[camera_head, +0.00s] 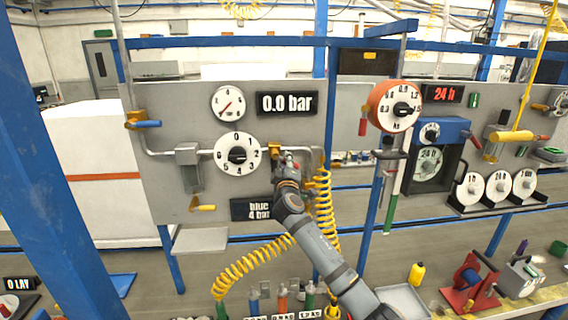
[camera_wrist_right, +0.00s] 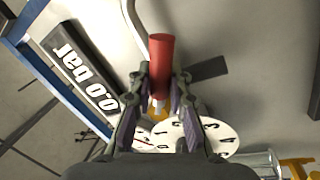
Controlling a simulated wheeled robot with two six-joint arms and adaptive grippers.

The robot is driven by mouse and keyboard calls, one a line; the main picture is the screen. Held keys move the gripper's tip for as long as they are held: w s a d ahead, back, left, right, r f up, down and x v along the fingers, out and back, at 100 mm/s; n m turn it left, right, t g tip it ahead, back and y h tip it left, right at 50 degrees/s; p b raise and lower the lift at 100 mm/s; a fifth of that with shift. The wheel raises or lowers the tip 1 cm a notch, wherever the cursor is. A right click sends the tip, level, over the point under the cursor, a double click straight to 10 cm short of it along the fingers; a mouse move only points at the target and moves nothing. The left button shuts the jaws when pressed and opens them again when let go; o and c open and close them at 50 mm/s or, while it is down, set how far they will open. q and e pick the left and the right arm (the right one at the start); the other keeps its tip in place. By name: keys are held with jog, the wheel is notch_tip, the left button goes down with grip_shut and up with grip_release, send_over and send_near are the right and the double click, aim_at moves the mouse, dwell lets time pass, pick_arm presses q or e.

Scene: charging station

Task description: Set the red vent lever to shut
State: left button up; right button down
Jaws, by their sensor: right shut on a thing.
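The red vent lever (camera_wrist_right: 161,55) shows in the right wrist view as a red cylindrical handle between the two fingers of my right gripper (camera_wrist_right: 162,88). The gripper is shut on it, and the handle's end sticks out past the fingertips. In the head view my right gripper (camera_head: 288,174) is at the grey panel, just right of the white numbered dial (camera_head: 237,167), and hides most of the lever. My left gripper is not in view.
The panel (camera_head: 160,103) carries a small gauge (camera_head: 229,103), a "0.0 bar" display (camera_head: 286,103) and a "blue 4 bar" display (camera_head: 256,209). A coiled yellow hose (camera_head: 325,203) hangs close to my right gripper. A blue post (camera_head: 380,190) stands to the right.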

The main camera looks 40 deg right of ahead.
jog(key=n, duration=0.1)
jog(key=n+p, duration=0.1)
jog(key=n, duration=0.1)
jog(key=shift+s+d+r+y, duration=0.1)
jog(key=shift+d+r+y, duration=0.1)
jog(key=shift+r+y, duration=0.1)
jog(key=shift+r+n+t+y+p, duration=0.25)
jog(key=shift+n+p, duration=0.25)
jog(key=shift+n, duration=0.45)
jog(key=shift+r+n+t+y+p, duration=0.15)
jog(key=shift+n+t+p, duration=0.3)
jog(key=shift+n, duration=0.5)
jog(key=c, duration=1.3)
grip_release()
jog(key=shift+r, duration=0.2)
jog(key=shift+o, duration=0.2)
jog(key=shift+s, duration=0.1)
jog(key=v, duration=1.2)
